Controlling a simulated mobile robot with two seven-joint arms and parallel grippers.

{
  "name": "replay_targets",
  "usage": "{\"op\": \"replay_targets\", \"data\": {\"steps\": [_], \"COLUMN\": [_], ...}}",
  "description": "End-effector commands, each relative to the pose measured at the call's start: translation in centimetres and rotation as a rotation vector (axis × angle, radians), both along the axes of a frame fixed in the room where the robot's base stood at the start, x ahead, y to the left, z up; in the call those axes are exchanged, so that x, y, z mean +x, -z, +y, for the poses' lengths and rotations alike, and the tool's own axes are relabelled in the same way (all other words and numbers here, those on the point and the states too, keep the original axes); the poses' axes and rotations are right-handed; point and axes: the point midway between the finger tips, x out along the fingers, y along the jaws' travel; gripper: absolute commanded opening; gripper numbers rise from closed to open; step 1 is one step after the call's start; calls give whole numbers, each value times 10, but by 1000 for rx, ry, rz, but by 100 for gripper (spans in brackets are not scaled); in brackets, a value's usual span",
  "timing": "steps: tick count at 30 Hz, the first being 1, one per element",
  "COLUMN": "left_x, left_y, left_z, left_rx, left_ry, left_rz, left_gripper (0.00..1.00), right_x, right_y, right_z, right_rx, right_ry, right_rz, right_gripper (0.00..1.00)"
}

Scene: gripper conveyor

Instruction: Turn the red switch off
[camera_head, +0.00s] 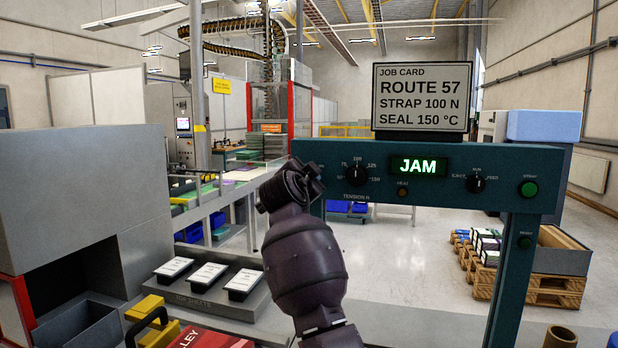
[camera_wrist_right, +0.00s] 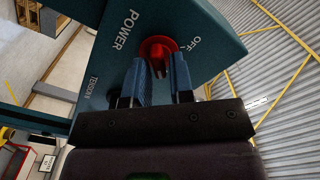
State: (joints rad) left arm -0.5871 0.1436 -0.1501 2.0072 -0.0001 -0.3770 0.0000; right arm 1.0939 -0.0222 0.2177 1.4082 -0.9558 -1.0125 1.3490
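The red switch (camera_wrist_right: 159,47) is a round red knob on the teal panel (camera_wrist_right: 205,35) in the right wrist view. POWER is printed to its left and OFF to its upper right. My right gripper (camera_wrist_right: 162,86) has its two fingers apart, one on each side below the knob, with a gap visible between them. I cannot tell whether they touch it. In the head view my right arm reaches up to the panel's left end, and its gripper (camera_head: 290,184) hides the switch. My left gripper is not in view.
The panel (camera_head: 455,213) also carries a tension dial (camera_head: 355,173), a lit JAM display (camera_head: 418,166), another dial (camera_head: 476,184) and a green button (camera_head: 528,189). A job card (camera_head: 422,98) stands on top. Left are a grey machine (camera_head: 80,195) and a tray of top sheets (camera_head: 265,296).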

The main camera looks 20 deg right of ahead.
Motion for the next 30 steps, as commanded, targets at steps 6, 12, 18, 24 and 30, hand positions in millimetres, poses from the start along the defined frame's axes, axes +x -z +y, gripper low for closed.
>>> {"op": "replay_targets", "data": {"steps": [6, 12, 18, 24, 30], "left_x": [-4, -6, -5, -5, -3], "left_y": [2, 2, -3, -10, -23], "left_z": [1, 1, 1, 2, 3], "left_rx": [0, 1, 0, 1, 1], "left_ry": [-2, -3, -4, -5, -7], "left_rz": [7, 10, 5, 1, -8], "left_gripper": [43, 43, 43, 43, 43], "right_x": [0, 0, 0, 0, 0], "right_y": [0, 0, -2, -4, -6], "right_z": [0, 0, 0, 0, 1], "right_rx": [0, -10, -64, -182, -336], "right_ry": [0, 0, 1, 1, 1], "right_rz": [0, 7, 43, 120, 224], "right_gripper": [0, 0, 0, 0, 0]}}
